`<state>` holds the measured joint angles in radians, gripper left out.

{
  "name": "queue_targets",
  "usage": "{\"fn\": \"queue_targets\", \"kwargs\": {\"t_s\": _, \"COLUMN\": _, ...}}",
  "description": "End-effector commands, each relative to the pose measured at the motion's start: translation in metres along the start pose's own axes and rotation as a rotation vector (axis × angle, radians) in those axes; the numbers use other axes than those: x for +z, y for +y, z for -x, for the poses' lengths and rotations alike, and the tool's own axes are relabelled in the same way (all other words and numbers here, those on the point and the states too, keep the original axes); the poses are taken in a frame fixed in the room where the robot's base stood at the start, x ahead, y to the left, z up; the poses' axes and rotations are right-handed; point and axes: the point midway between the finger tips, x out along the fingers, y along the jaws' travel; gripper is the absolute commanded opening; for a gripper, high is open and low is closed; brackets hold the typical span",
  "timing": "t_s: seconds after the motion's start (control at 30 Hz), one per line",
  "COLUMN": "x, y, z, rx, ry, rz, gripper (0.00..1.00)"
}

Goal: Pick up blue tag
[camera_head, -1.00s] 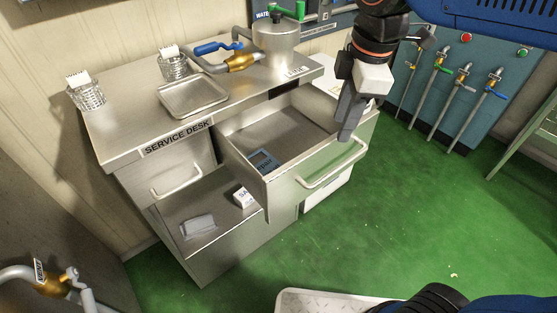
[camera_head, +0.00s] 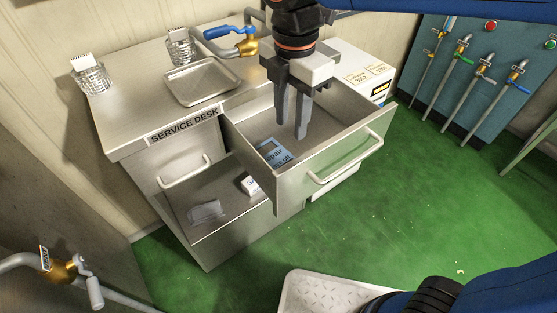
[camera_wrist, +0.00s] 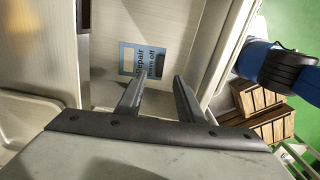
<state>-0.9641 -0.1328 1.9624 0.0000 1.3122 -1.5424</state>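The blue tag (camera_head: 274,152) with dark lettering lies flat on the floor of the open drawer (camera_head: 347,168), toward its left end. It also shows in the wrist view (camera_wrist: 142,61), just beyond the fingertips, with one finger slightly overlapping its lower edge in the picture. My gripper (camera_head: 290,138) points down into the drawer, to the right of the tag in the head view. Its two fingers are apart with nothing between them. In the wrist view my gripper (camera_wrist: 160,80) is also open. I cannot tell the exact height of the fingertips above the drawer floor.
The steel service desk (camera_head: 133,115) carries a metal tray (camera_head: 203,84) and two wire baskets (camera_head: 91,77) holding white cards. A small white box (camera_head: 249,184) and a folded cloth (camera_head: 206,211) lie on the lower shelf. The drawer walls surround the tag.

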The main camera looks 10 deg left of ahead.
Motion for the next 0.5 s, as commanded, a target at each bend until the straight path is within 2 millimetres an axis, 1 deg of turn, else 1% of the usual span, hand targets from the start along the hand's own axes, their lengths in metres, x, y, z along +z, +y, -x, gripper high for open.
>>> {"fn": "queue_targets", "kwargs": {"t_s": 0.03, "x": 0.0, "y": -0.001, "z": -0.01, "rx": -0.004, "ry": 0.0, "rz": 0.0, "gripper": 0.34}}
{"fn": "queue_targets", "kwargs": {"t_s": 0.1, "x": 0.0, "y": -0.001, "z": -0.022, "rx": -0.004, "ry": 0.0, "rz": -0.001, "gripper": 0.34}}
{"fn": "queue_targets", "kwargs": {"t_s": 0.3, "x": 0.0, "y": -0.001, "z": -0.053, "rx": -0.002, "ry": 0.0, "rz": -0.001, "gripper": 0.34}}
{"fn": "queue_targets", "kwargs": {"t_s": 0.4, "x": 0.0, "y": -0.001, "z": -0.062, "rx": -0.001, "ry": 0.0, "rz": -0.001, "gripper": 0.34}}
{"fn": "queue_targets", "kwargs": {"t_s": 0.5, "x": 0.0, "y": 0.0, "z": -0.067, "rx": 0.0, "ry": 0.0, "rz": -0.001, "gripper": 0.34}}
